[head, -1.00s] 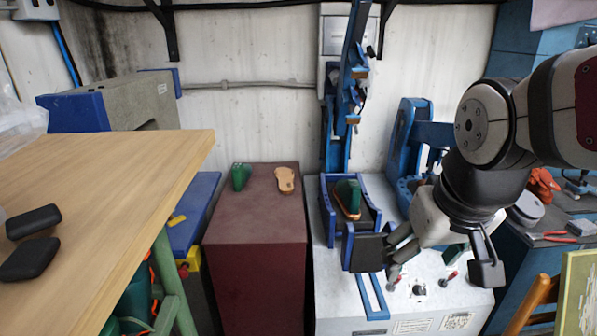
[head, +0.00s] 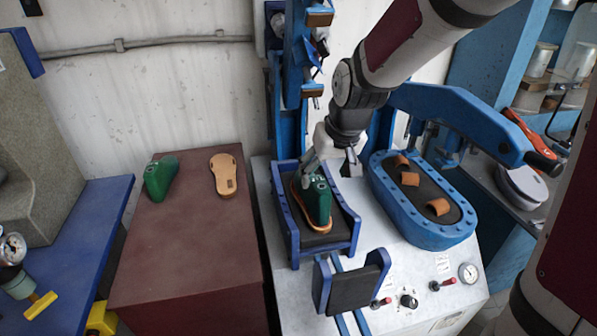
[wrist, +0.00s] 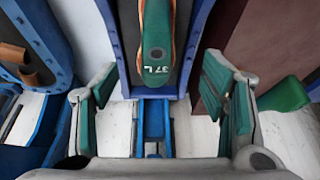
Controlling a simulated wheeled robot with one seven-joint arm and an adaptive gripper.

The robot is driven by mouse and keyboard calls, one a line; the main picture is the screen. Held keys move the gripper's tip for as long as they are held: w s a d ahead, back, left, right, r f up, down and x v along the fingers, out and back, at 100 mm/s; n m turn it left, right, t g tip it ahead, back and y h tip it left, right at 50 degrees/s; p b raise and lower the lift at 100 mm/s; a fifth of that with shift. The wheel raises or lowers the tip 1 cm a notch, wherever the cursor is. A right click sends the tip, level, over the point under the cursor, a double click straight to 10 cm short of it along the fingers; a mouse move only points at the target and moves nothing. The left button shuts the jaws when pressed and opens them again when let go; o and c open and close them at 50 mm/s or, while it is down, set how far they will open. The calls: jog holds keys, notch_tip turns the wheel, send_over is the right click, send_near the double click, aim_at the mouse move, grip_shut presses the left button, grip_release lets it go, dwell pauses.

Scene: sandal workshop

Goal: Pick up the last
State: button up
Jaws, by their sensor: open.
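A green last (head: 317,200) stands on a tan sandal sole in the blue-walled press tray (head: 350,235). In the wrist view, the last (wrist: 157,45) shows at top centre with "37 L" marked on it. A second green last (head: 160,178) stands on the dark red cabinet.
A tan sole (head: 224,175) lies on the dark red cabinet (head: 190,225). A blue oval press bed (head: 420,225) with several brown straps is right of the tray. A padded block (head: 350,287) stands in front of it. The blue press column rises behind.

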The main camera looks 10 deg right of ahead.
aim_at(320, 185)
jog(key=b+x, duration=0.1)
jog(key=x, duration=0.7)
jog(key=b+x, duration=0.1)
jog(key=x, duration=0.4)
jog(key=shift+w+d, duration=0.15)
jog(key=shift+w, duration=0.1)
jog(key=c, duration=1.3)
